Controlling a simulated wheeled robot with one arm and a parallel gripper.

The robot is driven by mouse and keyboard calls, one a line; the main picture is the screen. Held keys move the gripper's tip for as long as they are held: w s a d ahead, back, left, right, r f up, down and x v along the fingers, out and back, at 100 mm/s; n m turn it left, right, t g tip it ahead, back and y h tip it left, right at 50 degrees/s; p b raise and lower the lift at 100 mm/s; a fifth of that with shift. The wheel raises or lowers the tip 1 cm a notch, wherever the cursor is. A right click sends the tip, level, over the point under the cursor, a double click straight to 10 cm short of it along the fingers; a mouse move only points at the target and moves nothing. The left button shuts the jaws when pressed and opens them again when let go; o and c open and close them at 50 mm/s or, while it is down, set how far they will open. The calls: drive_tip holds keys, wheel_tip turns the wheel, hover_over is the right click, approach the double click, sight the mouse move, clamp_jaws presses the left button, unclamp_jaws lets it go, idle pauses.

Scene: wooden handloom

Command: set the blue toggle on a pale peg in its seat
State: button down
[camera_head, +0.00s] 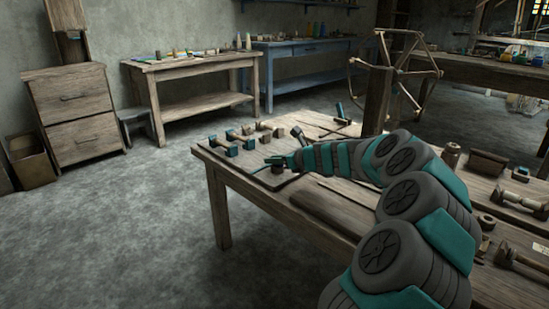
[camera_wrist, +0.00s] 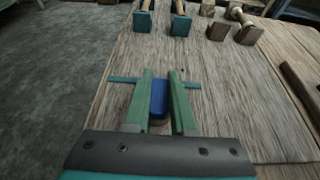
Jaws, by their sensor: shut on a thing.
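My gripper (camera_head: 276,163) is low over the near left part of the wooden table in the head view. In the wrist view its two green fingers (camera_wrist: 161,76) are shut on a blue piece (camera_wrist: 158,98), which I take for the blue toggle. Only a narrow blue strip shows between the fingers; no pale peg can be made out on it. Teal blocks (camera_head: 231,150) also show in the head view, left of my gripper. Which seat belongs to the blue toggle cannot be told.
The wooden board (camera_wrist: 125,62) around my gripper is mostly bare, with its edge and the floor at left. A dark bar (camera_wrist: 302,90) lies at right. In the head view, a wooden winder (camera_head: 405,72) stands on the far side and spools (camera_head: 520,202) lie at right.

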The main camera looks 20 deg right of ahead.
drive_tip(key=c, duration=0.7)
unclamp_jaws()
drive_tip(key=p+v, duration=0.1)
drive_tip(key=v, duration=0.6)
drive_tip(key=shift+s+r, duration=0.2)
drive_tip(key=shift+s, duration=0.15)
drive_tip(key=shift+d, duration=0.1)
